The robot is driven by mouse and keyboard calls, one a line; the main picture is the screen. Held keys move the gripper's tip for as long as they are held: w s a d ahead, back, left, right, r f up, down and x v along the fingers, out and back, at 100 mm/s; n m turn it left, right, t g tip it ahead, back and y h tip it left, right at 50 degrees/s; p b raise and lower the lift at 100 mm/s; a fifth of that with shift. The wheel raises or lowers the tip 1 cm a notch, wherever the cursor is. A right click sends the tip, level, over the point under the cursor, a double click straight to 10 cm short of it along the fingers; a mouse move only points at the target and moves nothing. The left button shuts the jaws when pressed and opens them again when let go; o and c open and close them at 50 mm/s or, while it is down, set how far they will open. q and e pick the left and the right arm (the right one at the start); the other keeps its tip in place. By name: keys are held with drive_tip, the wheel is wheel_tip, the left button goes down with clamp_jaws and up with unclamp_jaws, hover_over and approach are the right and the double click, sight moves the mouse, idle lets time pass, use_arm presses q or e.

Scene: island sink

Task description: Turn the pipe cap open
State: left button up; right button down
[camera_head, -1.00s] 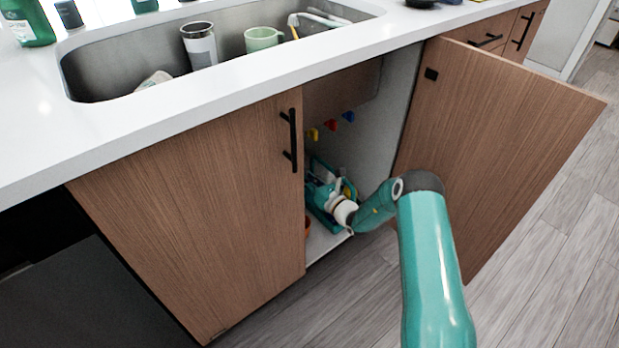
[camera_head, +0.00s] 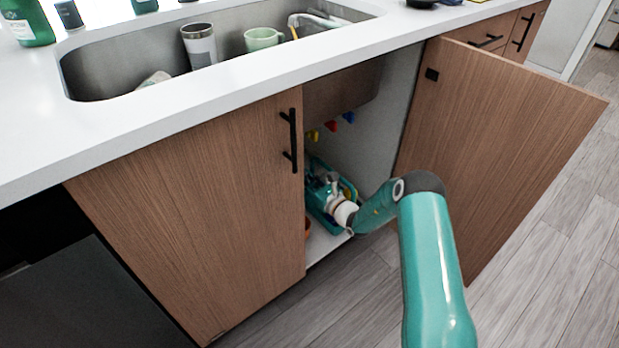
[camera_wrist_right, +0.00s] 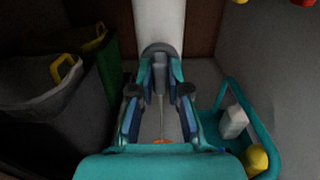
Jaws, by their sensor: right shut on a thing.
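The grey pipe cap (camera_wrist_right: 161,48) sits at the lower end of a white pipe (camera_wrist_right: 159,18) in the right wrist view. My right gripper (camera_wrist_right: 161,66) has one finger on each side of the cap and is shut on it. Its fingertips partly cover the cap's sides, so how far it is turned cannot be told. In the head view my right arm reaches into the open cabinet under the sink, where the gripper (camera_head: 325,187) shows small; the cap cannot be made out there. My left gripper is in neither view.
The right cabinet door (camera_head: 500,140) stands open; the left door (camera_head: 205,210) is shut. A grey bin (camera_wrist_right: 40,92) and a green bin (camera_wrist_right: 103,65) stand left. An orange thing (camera_wrist_right: 162,141) lies below.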

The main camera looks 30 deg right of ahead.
drive_tip(key=c, duration=1.2)
unclamp_jaws()
drive_tip(key=shift+s+f, duration=0.1)
drive_tip(key=shift+f, duration=0.3)
drive_tip(key=shift+o, duration=0.3)
drive_tip(key=shift+r, duration=0.2)
drive_tip(key=s+d, duration=0.1)
drive_tip(key=s, duration=1.1)
